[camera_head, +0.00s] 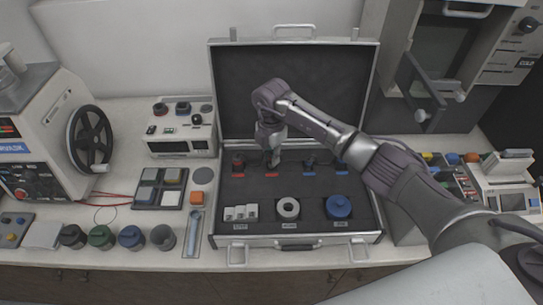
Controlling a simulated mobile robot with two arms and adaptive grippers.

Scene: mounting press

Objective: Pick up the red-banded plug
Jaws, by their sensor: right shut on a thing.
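An open case (305,219) with dark foam lies on the bench, and its lid stands up behind. A row of small plugs sits along the back of the foam. A dark plug with a reddish part (238,161) stands at the left end, behind a red label. My right gripper (273,160) points down at the second slot, just right of that plug and behind another red label (276,174). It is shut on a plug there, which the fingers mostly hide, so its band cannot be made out. My left gripper is not in view.
Two dark plugs (309,162) with blue labels stand to the right. The case front holds white blocks (240,213), a white ring (288,208) and a blue round part (339,207). A press with a black handwheel (91,139) stands left. My right arm crosses above the case's right side.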

